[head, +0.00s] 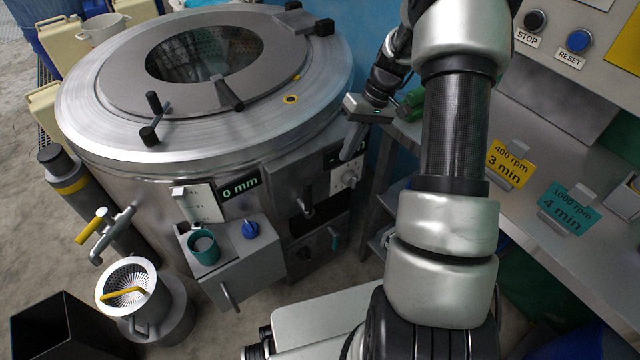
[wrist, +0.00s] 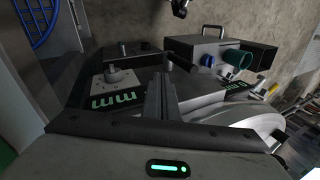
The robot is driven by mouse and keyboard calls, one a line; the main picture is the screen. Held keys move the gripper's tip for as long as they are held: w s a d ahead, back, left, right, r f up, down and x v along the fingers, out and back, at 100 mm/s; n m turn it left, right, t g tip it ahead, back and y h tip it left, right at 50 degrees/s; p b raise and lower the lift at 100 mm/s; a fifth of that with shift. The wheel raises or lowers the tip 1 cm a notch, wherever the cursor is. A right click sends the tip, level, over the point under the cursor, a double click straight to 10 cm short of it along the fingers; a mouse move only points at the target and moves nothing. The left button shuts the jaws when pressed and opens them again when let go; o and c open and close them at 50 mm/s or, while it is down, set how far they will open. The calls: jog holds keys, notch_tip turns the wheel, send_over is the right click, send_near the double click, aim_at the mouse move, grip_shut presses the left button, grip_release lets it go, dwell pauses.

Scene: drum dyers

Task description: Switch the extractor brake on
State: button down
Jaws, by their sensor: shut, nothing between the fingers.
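The round steel drum machine (head: 110,130) stands at the left in the head view. Its front carries a grey panel with a pale knob (head: 348,180) and a dark lever (head: 305,207). A pale knob also shows in the wrist view (wrist: 118,78), beside a green display. No label reading brake is legible, so I cannot tell which control is the brake. My gripper (head: 350,143) is shut and empty, pointing down above and close to the pale-knob panel. Its closed fingers show in the wrist view (wrist: 161,98). They partly hide the display on that panel.
A box with a blue knob (head: 249,229) and a teal cup (head: 204,247) juts from the machine's front. A steel bench with a yellow card (head: 508,164) and teal card (head: 567,207) stands right. STOP (head: 535,20) and RESET (head: 579,40) buttons are above it.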

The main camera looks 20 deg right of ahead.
jog(key=a+f+b, duration=0.3)
jog(key=a+f, duration=0.4)
jog(key=f, duration=0.2)
jog(key=shift+s+a, duration=0.35)
jog(key=shift+s, duration=0.1)
dwell(0.4)
